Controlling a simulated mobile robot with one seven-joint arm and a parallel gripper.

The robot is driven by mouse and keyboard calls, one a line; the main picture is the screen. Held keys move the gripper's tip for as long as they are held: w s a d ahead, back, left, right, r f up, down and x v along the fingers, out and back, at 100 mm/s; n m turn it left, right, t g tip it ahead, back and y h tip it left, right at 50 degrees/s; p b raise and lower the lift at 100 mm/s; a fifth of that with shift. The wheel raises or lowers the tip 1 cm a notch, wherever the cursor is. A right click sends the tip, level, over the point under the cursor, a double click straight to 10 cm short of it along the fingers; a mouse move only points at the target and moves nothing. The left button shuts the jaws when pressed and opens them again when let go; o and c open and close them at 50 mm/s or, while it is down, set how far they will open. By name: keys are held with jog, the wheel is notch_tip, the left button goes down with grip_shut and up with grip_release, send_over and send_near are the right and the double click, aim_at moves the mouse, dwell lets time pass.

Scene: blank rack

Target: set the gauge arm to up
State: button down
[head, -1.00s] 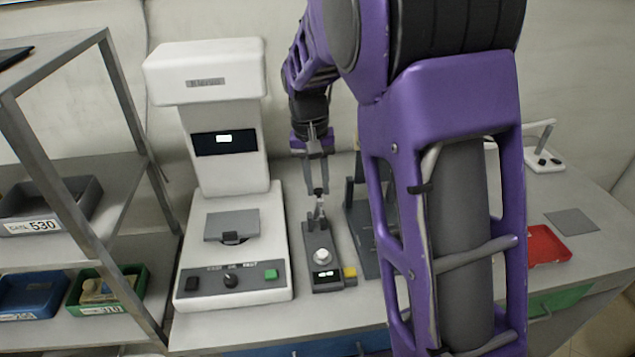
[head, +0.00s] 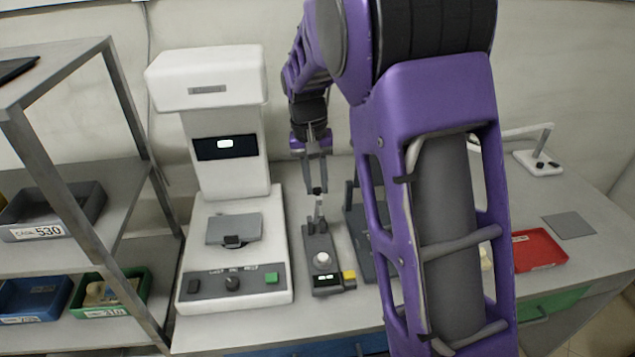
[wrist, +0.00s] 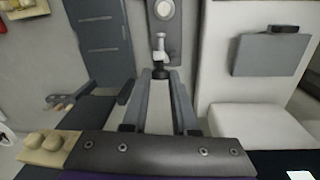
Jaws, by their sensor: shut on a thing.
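The gauge (head: 321,243) is a slim dark grey unit on the bench with a round pale knob, a small lit display and a yellow button. Its short light metal gauge arm (head: 320,207) rises from a bracket at the back end and stands close to upright, with a black tip. My gripper (head: 317,189) comes down from above and is shut on that tip. In the wrist view the gripper (wrist: 159,74) has its fingertips around the black tip, and the gauge arm (wrist: 160,49) runs from it to the gauge (wrist: 178,30).
A large white instrument (head: 190,308) stands just left of the gauge. A dark grey stand (head: 369,262) is close on the right, partly hidden by my arm. A red tray (head: 540,250) lies farther right. A shelf with bins (head: 62,226) is at the left.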

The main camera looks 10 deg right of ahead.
jog(key=w+p, duration=0.1)
jog(key=w, duration=0.1)
jog(key=shift+w+r, duration=0.1)
jog(key=shift+w, duration=0.2)
jog(key=c, duration=0.7)
grip_release()
notch_tip(320, 180, up, 17)
jog(key=a+p, duration=0.1)
jog(key=p, duration=0.1)
jog(key=shift+a+r, duration=0.15)
jog(key=shift+a, duration=0.15)
